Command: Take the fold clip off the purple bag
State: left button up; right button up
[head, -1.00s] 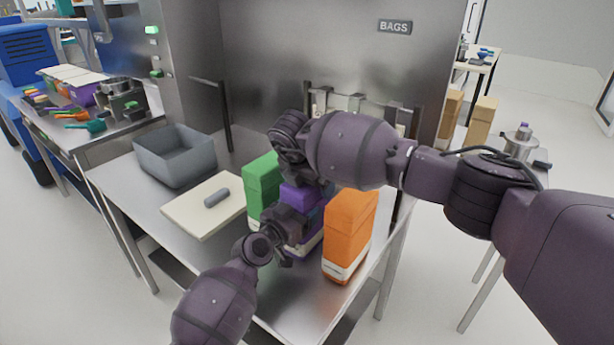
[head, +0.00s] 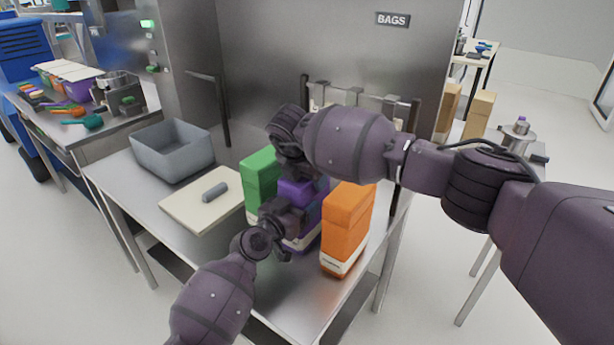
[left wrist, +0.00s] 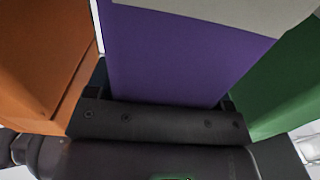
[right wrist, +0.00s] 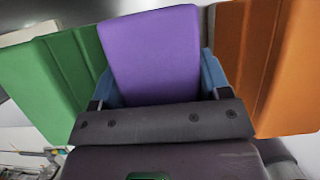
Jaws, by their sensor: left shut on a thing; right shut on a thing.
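The purple bag (head: 301,190) stands on the steel table between the green bag (head: 261,176) and the orange bag (head: 347,230). My arms hide much of it in the head view. My left gripper (head: 290,215) is shut on the bag's body from the front; its fingers sit at both sides of the purple face (left wrist: 190,60) in the left wrist view. My right gripper (head: 303,172) comes from above. In the right wrist view its fingers are closed on the blue fold clip (right wrist: 212,72), whose ends show on both sides of the purple top.
The green and orange bags stand close beside my grippers. A grey bin (head: 172,150) and a pale board (head: 190,211) with a grey cylinder (head: 215,192) are on the table's left. The front left of the table (head: 140,195) is clear. A rack (head: 362,98) stands behind.

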jog(key=shift+r, duration=0.4)
jog(key=shift+r, duration=0.7)
jog(key=shift+r, duration=0.15)
jog(key=shift+r, duration=1.9)
pick_arm(q)
jog(key=o, duration=1.3)
jog(key=shift+a, duration=0.1)
